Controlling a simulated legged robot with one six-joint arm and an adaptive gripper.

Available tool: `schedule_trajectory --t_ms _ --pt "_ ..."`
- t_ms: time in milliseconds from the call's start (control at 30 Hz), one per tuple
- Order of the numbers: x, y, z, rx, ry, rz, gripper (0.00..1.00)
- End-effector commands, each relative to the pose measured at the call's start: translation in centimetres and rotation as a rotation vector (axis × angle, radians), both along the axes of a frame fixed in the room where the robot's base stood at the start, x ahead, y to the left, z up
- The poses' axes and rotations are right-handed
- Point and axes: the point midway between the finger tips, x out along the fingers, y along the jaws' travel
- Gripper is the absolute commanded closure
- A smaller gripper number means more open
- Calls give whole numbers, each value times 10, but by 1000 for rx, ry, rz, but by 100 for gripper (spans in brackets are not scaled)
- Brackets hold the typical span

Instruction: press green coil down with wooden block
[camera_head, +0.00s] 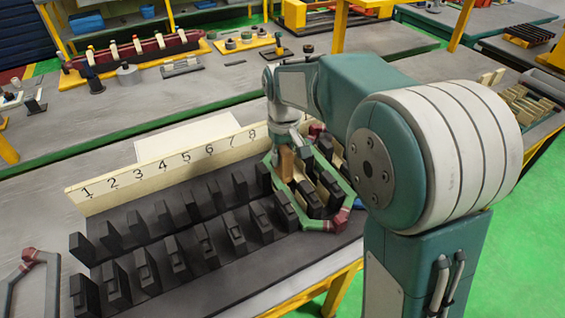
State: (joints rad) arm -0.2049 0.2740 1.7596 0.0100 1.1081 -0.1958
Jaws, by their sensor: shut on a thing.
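A green coil (302,219) with dark red corners lies around the dark blocks at the right end of the black fixture (195,290). My gripper (287,152) points down above the coil's left part, near the number 8 on the board. It is shut on a wooden block (286,166), a brown upright piece whose lower end is at the coil and the dark blocks. I cannot tell whether the block touches the coil. My arm hides part of the coil's right and far side.
A pale numbered board (150,176) stands along the fixture's far edge. A grey coil with a red corner (33,257) lies on the left. Small wooden pieces (528,108) lie at the right. A white sheet (187,138) lies behind the board.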

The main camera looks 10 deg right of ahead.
Motion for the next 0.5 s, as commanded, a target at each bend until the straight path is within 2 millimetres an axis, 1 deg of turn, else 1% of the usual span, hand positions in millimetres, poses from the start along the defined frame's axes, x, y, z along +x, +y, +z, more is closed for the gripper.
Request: schedule_trajectory --t_ms 33,500 --pt "0 0 5 1 -2 0 100" --pt "0 0 45 0 -3 0 100"
